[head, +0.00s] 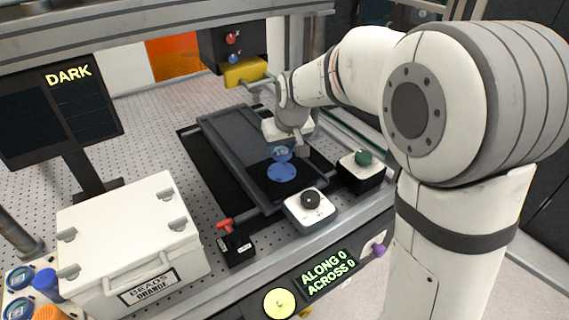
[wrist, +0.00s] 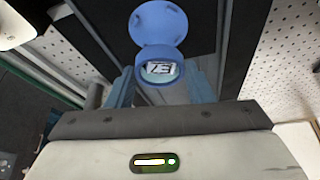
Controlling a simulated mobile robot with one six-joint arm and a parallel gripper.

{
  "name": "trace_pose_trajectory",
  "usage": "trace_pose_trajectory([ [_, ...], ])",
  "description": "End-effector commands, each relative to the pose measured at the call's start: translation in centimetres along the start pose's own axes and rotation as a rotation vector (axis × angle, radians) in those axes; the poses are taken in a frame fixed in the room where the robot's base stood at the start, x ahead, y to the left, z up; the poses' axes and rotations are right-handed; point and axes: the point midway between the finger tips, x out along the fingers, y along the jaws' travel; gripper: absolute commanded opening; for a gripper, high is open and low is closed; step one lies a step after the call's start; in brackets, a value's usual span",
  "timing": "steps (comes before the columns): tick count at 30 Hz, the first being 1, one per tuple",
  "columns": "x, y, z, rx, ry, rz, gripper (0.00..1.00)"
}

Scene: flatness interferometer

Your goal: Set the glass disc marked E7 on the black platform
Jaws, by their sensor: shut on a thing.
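The glass disc marked E7 (head: 281,153) has a blue rim and a pale face with dark lettering. It also shows in the wrist view (wrist: 160,70), between the two fingers. My gripper (wrist: 160,88) is shut on the disc and holds it upper middle in the wrist view. The black platform (head: 259,177) lies below it, between grey rails. A flat blue round piece (head: 282,172) with small marks is on the platform; it shows beyond the disc in the wrist view (wrist: 158,22). I cannot tell the exact height of the disc above the platform.
A white box labelled BEADS ORANGE (head: 130,245) stands at left, with blue-rimmed discs (head: 18,279) beside it. A black knob unit (head: 310,205), a green-knob box (head: 362,165) and a red-handled block (head: 237,245) stand near the platform. A screen (head: 60,115) reads DARK.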

Motion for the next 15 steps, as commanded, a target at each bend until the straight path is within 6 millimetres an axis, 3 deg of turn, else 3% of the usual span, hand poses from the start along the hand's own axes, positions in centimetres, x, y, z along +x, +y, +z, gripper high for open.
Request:
trace_pose_trajectory([
  [12, 4.6, 0.0, 2.0, 0.002, -0.002, -0.001, 0.24],
  [15, 5.0, 0.0, 2.1, 0.002, 0.001, 0.000, 0.24],
])
